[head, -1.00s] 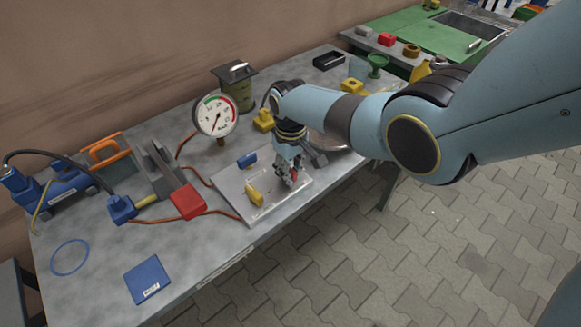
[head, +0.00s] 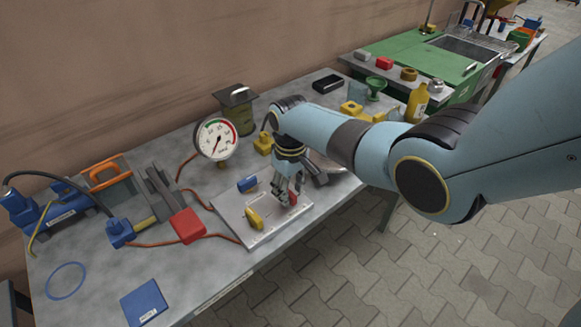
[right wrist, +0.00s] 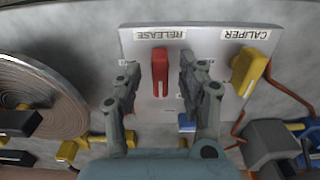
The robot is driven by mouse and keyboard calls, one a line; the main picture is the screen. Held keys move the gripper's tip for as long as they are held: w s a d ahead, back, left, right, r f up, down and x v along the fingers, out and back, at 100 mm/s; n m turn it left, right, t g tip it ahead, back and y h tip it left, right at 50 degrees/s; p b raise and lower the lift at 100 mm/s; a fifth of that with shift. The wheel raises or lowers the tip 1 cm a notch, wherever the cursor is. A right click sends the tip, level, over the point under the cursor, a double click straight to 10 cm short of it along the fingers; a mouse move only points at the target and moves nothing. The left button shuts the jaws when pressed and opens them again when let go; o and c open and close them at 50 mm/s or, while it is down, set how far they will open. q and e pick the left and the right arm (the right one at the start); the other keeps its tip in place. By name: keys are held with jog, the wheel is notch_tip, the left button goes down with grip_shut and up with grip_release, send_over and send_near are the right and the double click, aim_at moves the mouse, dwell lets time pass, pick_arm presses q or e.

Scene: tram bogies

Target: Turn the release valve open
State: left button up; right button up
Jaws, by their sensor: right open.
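The release valve's red handle (right wrist: 160,72) sits on a light panel (right wrist: 150,38) under a label reading RELEASE. In the right wrist view it points straight along the picture's height. A yellow handle (right wrist: 250,72) labelled CALIPER is on the same panel, right of the fingers. My left gripper is in neither view.
A pressure gauge (head: 216,138) stands behind the panel. A blue block (head: 247,184) is on the panel's far side. A red box (head: 187,226) with hoses lies left of it. A round metal disc (right wrist: 40,95) is close by.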

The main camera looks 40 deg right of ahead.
aim_at(291, 194)
notch_tip(291, 194, up, 10)
dwell(0.3)
dwell(0.4)
jog(key=s+f+b, duration=1.6)
jog(key=s+f, duration=3)
jog(key=f, duration=0.3)
jog(key=shift+m+t+h, duration=0.3)
jog(key=shift+t+h, duration=0.1)
jog(key=shift+f, duration=0.1)
